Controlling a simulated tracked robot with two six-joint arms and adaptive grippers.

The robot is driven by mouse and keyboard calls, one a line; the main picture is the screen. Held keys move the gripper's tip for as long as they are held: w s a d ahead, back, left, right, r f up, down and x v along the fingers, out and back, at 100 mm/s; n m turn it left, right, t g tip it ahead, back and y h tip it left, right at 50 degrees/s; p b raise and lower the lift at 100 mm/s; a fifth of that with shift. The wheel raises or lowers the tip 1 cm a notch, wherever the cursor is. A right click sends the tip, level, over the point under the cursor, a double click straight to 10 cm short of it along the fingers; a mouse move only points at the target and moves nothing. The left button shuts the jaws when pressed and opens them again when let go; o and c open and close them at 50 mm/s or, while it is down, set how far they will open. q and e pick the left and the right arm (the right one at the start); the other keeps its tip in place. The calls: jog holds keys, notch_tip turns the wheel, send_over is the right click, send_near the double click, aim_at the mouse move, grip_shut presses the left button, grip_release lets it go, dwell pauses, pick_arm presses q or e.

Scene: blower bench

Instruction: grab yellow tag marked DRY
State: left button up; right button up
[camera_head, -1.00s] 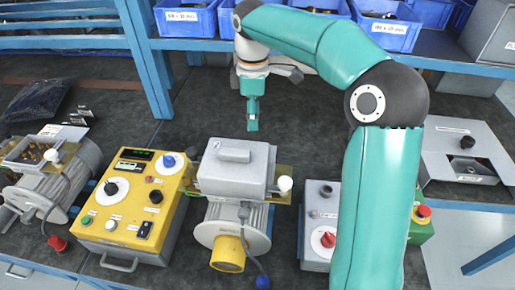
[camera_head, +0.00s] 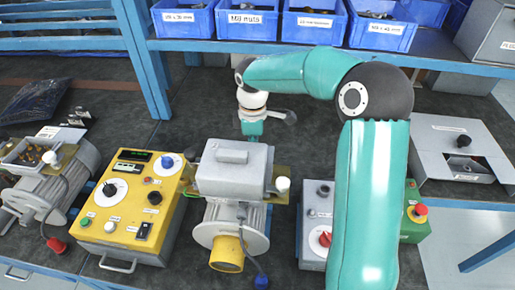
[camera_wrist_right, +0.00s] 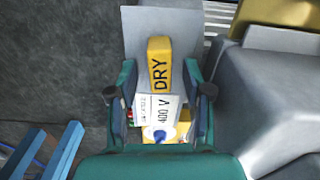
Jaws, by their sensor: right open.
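The yellow tag marked DRY (camera_wrist_right: 159,62) shows in the wrist view, lying over a light grey plate (camera_wrist_right: 188,25). A white tag marked 400 V (camera_wrist_right: 160,113) lies just below it in the picture. My right gripper (camera_wrist_right: 161,88) is open, with one finger on each side of the tags; I cannot tell whether it touches them. In the head view my right gripper (camera_head: 252,131) points down just behind the grey box (camera_head: 234,168) on the middle motor. Its tips and the tags are hidden there. My left gripper is not in view.
The yellow control box (camera_head: 134,205) stands left of the middle motor, and a grey box with a red knob (camera_head: 314,240) stands to its right. Blue bins (camera_head: 250,20) line the shelf behind. Dark bench is clear left of my right gripper.

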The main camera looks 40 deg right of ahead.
grip_shut()
jog(key=shift+r, duration=0.15)
